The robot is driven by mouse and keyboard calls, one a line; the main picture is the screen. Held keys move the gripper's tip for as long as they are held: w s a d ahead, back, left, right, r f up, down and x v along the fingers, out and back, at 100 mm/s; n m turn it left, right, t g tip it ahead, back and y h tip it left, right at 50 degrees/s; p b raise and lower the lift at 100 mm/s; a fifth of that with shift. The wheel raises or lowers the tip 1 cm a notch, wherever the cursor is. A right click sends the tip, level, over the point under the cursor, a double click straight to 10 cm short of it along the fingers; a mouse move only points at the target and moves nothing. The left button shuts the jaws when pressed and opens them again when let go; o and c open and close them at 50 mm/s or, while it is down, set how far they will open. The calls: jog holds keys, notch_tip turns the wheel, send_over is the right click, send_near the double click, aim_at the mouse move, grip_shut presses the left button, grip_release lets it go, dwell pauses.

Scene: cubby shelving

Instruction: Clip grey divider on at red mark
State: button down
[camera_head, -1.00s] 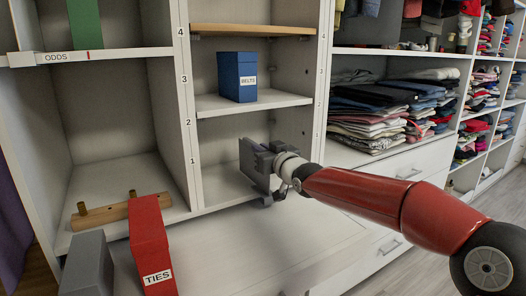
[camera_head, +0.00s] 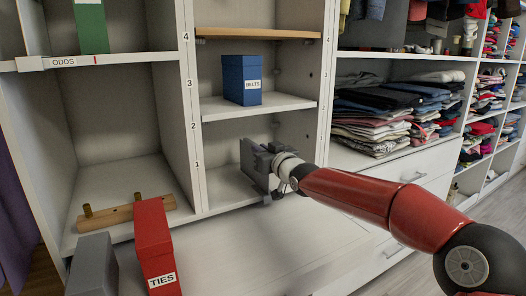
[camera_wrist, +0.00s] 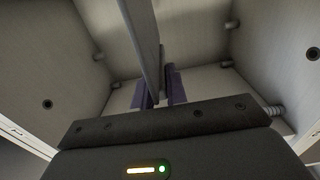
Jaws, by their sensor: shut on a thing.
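The grey divider (camera_wrist: 147,45) is a thin flat panel in the wrist view, rising between the two dark purple fingers of my gripper (camera_wrist: 160,95), which are shut on it. In the head view my gripper (camera_head: 264,168) is in the lower middle cubby, below the blue box's shelf. A grey plate shows at its end there; I cannot tell how much of it is divider. The red mark (camera_head: 95,59) is a short stripe on the upper left shelf's front edge, right of the ODDS label (camera_head: 64,62). My gripper is well right of and below that mark.
A blue BELTS box (camera_head: 242,80) stands on the shelf above my gripper. A red TIES box (camera_head: 155,246), a grey box (camera_head: 92,265) and a wooden peg bar (camera_head: 127,212) are at lower left. A numbered upright (camera_head: 190,110) separates the left and middle cubbies. Folded clothes (camera_head: 391,110) are at right.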

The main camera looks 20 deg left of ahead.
jog(key=shift+w+a+p, duration=0.3)
jog(key=shift+w+a, duration=0.2)
jog(key=shift+a, duration=0.05)
jog(key=c, duration=1.3)
grip_release()
jog(key=shift+s+d, duration=0.1)
jog(key=shift+b+v, duration=0.7)
jog(key=shift+v, duration=3.1)
